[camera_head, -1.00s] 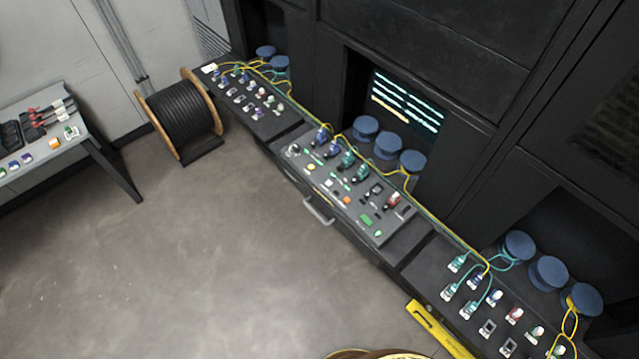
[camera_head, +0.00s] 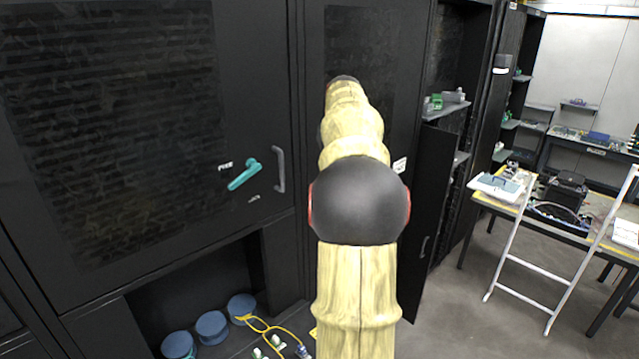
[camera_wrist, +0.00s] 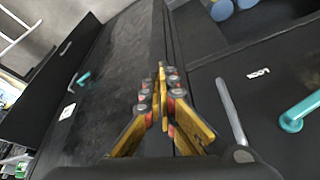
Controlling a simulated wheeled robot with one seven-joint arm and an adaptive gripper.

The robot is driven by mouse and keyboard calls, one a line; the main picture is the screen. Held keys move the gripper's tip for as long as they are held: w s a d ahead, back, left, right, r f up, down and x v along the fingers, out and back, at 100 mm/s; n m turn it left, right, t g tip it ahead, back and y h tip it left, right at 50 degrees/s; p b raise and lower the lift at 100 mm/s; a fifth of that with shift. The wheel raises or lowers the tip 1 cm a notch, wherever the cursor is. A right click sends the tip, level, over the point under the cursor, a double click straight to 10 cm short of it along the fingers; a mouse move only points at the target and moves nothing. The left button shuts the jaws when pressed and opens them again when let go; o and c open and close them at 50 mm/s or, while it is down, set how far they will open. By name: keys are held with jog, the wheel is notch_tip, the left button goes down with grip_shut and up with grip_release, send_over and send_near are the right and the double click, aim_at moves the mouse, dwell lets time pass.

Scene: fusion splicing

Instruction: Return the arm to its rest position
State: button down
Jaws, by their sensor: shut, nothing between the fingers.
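My gripper (camera_wrist: 161,92) shows in the wrist view with its yellow fingers and red and grey joints drawn together. It is shut and empty, with the tips in front of black cabinet fronts. In the head view my arm (camera_head: 358,270), pale yellow with a dark rounded joint, rises through the middle of the picture. It extends up and away in front of the black cabinets. My gripper cannot be made out there.
A black cabinet door with a teal handle (camera_head: 244,174) and a grey pull bar (camera_head: 279,169) stands left of my arm. Blue round canisters (camera_head: 211,327) sit in a recess below. An open shelf, a white ladder frame (camera_head: 535,255) and a worktable (camera_head: 480,200) are at the right.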

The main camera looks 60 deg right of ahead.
jog(key=s+a+f+m+b, duration=0.1)
jog(key=s+a+f, duration=0.1)
jog(key=a+f, duration=0.5)
jog(key=w+a+f+n+b, duration=0.1)
jog(key=a+f+b, duration=0.25)
jog(key=a, duration=0.45)
jog(key=w+a+f+y+b, duration=0.1)
jog(key=a+f+b, duration=0.2)
jog(key=a+f, duration=0.3)
jog(key=w+a+f+n+b, duration=0.1)
jog(key=a+f+b, duration=0.2)
jog(key=a, duration=0.6)
jog(key=s+a+f+n+t+b, duration=0.1)
jog(key=s+a+f+n+b, duration=0.1)
jog(key=a+f+b, duration=0.4)
jog(key=s+a+f+n+y+b, duration=0.1)
jog(key=s+a+f+n+b, duration=0.2)
jog(key=a, duration=1.1)
jog(key=s+a+f+n+t+y+b, duration=0.1)
jog(key=s+a+f+n+b, duration=0.1)
jog(key=a+f+b, duration=0.6)
notch_tip(320, 180, down, 3)
jog(key=shift+s+a+r+n+t+b, duration=0.25)
jog(key=shift+a+n, duration=0.45)
jog(key=shift+a, duration=0.5)
